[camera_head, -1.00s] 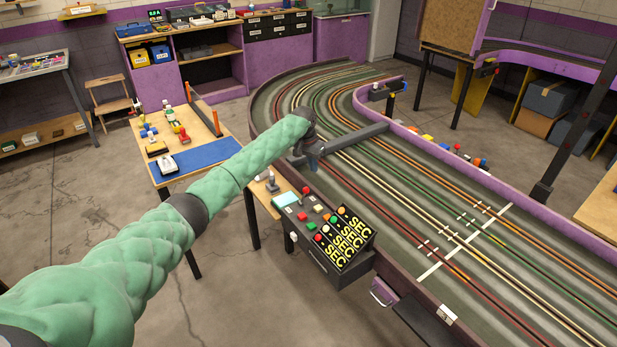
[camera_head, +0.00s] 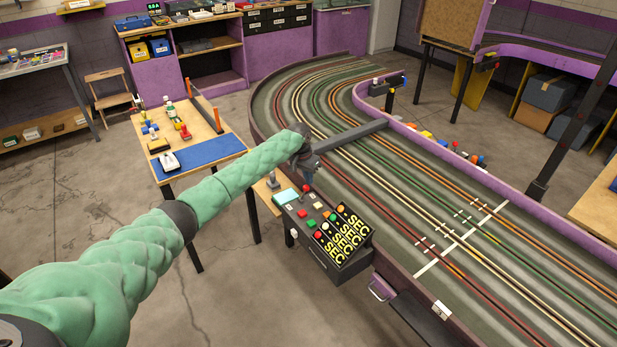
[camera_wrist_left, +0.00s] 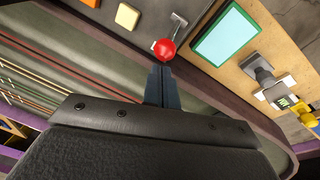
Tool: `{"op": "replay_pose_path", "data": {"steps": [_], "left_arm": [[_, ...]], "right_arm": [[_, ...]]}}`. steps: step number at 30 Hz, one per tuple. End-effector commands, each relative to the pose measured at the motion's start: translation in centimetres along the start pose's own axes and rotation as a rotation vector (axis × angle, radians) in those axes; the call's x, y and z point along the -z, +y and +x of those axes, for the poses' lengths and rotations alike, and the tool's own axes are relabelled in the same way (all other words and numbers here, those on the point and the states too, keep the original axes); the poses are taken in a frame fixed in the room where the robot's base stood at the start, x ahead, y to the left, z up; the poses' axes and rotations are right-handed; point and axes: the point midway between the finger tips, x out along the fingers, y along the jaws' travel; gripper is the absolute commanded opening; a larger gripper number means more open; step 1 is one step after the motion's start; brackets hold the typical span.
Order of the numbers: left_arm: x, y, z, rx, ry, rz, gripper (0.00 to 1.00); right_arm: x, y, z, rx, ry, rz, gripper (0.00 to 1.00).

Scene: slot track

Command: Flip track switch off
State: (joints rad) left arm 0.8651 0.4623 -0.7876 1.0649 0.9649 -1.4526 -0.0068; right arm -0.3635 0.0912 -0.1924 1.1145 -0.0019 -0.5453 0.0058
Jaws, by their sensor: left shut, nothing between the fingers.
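The track switch is a lever with a red ball knob on a metal stem (camera_wrist_left: 178,22), on the control box (camera_head: 318,252) beside the track. The red knob (camera_wrist_left: 165,49) shows at the top of the left wrist view and, small, in the head view (camera_head: 306,188). My left gripper (camera_wrist_left: 162,68) is shut and empty. Its fingertips are right at the knob; I cannot tell whether they touch it. In the head view the left gripper (camera_head: 310,178) hangs over the box's back end. My right gripper is not in view.
A light-blue screen (camera_wrist_left: 225,36) lies beside the lever. Colored buttons (camera_head: 317,234) and yellow-lettered panels (camera_head: 350,240) fill the box's front. The purple-edged slot track (camera_head: 450,225) runs along the right. A wooden table with a blue mat (camera_head: 208,153) stands to the left.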

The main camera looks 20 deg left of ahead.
Motion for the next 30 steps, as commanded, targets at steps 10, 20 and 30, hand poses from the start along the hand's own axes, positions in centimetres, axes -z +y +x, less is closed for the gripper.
{"op": "replay_pose_path", "data": {"steps": [10,20,30], "left_arm": [[-0.07,-0.04,-0.01,-0.002,0.005,0.0,0.0],[-0.51,-0.18,-0.3,-0.019,0.056,0.004,0.0],[-0.95,-0.28,-0.54,-0.036,0.105,0.008,0.0]], "right_arm": [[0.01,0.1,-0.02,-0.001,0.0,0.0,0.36],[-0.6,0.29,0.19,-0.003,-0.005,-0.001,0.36],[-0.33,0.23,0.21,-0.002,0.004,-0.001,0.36]]}}
